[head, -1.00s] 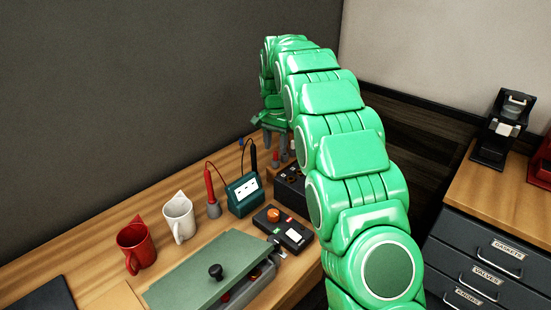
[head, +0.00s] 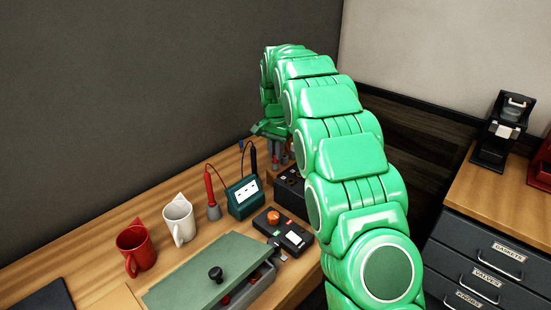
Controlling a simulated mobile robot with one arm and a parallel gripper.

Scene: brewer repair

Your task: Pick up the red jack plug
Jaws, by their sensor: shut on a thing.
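My gripper (head: 279,154) is at the far end of the workbench, fingers pointing down beside the black box. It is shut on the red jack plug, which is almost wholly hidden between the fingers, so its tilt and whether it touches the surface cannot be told. The black box (head: 291,197) with dark sockets on top stands just below and in front of the gripper, partly behind my arm.
A teal meter (head: 243,196) with red (head: 209,187) and black (head: 253,157) probes stands left of the black box. Nearer are a control box (head: 283,233), a green lid (head: 213,272), a white mug (head: 179,219) and a red mug (head: 134,250).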

